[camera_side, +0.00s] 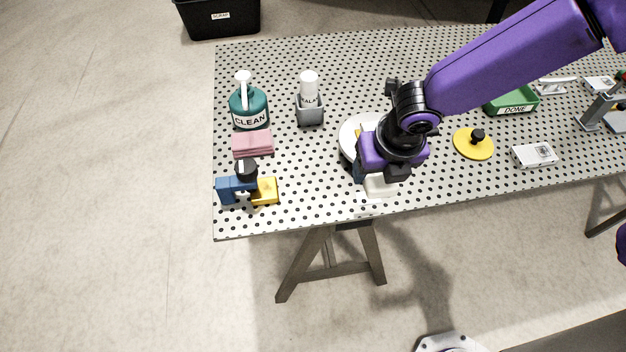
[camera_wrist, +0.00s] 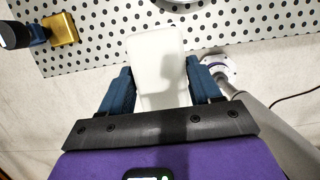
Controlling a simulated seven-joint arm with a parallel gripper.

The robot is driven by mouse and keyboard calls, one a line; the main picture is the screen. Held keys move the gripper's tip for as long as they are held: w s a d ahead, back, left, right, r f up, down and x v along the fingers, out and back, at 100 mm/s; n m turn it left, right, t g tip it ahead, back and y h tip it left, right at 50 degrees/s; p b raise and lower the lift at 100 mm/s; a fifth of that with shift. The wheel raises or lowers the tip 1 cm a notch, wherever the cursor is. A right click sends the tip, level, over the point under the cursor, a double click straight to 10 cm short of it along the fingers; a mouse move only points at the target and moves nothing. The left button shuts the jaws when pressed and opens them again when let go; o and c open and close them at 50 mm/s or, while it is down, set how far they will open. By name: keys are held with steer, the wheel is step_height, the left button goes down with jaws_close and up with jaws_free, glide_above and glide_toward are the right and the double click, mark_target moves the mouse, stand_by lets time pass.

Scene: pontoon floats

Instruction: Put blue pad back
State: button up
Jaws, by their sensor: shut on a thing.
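My gripper (camera_wrist: 160,88) is shut on a white block (camera_wrist: 155,58), with a dark blue finger on each side of it. In the side view the white block (camera_side: 381,187) shows below my wrist, near the front edge of the table. I see no separate blue pad that I can name for certain. A blue piece (camera_side: 234,186) with a black knob (camera_side: 246,169) sits at the front left corner, beside a yellow block (camera_side: 265,191). A white round thing (camera_side: 349,132) lies behind my gripper, partly hidden by it.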

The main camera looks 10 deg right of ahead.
steer(key=w+a+f, duration=0.4)
steer(key=w+a, duration=0.2)
steer(key=a, duration=0.1)
glide_above(311, 183)
steer(key=s, duration=0.1)
steer(key=f, duration=0.5)
steer(key=shift+s+d+f, duration=0.2)
steer(key=shift+w+a+f, duration=0.1)
steer(key=shift+f, duration=0.1)
steer(key=shift+s+x, duration=0.15)
steer(key=shift+x, duration=0.65)
steer(key=shift+s+x, duration=0.2)
steer(key=shift+x, duration=0.55)
steer(key=shift+f, duration=0.25)
steer(key=o, duration=0.9)
steer(key=shift+o, duration=0.2)
